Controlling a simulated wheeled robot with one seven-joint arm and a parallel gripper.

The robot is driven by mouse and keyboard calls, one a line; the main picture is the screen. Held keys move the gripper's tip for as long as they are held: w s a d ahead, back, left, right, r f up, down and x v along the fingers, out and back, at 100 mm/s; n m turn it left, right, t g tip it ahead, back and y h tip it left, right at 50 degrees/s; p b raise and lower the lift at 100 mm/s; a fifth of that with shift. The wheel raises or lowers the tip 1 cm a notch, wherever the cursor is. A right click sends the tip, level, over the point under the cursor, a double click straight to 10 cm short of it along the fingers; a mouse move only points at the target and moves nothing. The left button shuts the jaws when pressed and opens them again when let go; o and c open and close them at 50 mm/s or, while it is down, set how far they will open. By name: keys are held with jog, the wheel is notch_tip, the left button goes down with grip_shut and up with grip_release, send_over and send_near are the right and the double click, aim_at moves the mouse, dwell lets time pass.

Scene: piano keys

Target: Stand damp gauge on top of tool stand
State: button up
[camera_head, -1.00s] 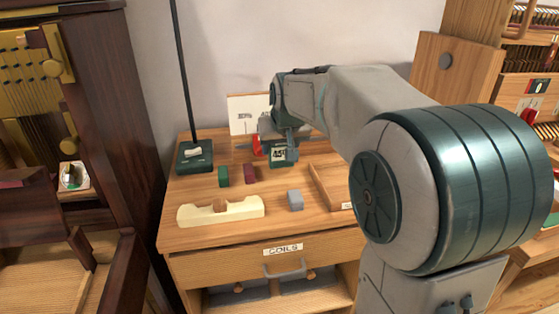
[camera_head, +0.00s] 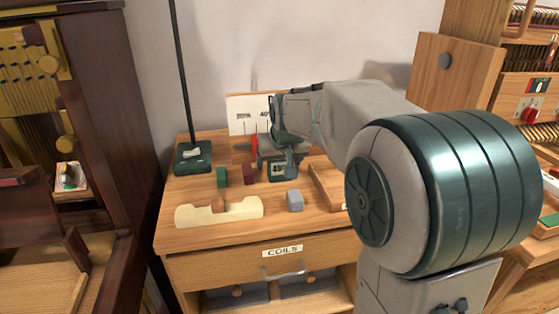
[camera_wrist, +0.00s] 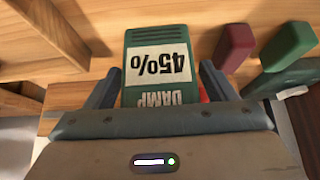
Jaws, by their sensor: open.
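The damp gauge (camera_wrist: 158,55) is a dark green block with a white label reading 45% and DAMP, upside down in the wrist view. In the head view it (camera_head: 277,172) is on or just above the wooden bench top. My gripper (camera_wrist: 158,72) is open, with one finger on each side of the gauge and narrow gaps. In the head view my gripper (camera_head: 277,158) is over the gauge and hides its upper part.
Green (camera_head: 222,177) and maroon (camera_head: 249,174) blocks stand left of the gauge. A grey cube (camera_head: 295,200) and cream cradle (camera_head: 218,212) lie in front. A wooden tray (camera_head: 328,184) is at right. A tall dark rod rises from a green base (camera_head: 193,157) at back left.

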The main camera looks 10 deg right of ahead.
jog(key=shift+r, duration=0.1)
jog(key=shift+r, duration=0.3)
jog(key=p+v, duration=0.3)
jog(key=v, duration=0.9)
jog(key=s+d+f+g, duration=0.1)
jog(key=s+f+g, duration=0.4)
jog(key=s+f, duration=1.3)
jog(key=s, duration=0.4)
jog(key=shift+d+f, duration=0.15)
jog(key=shift+f, duration=0.15)
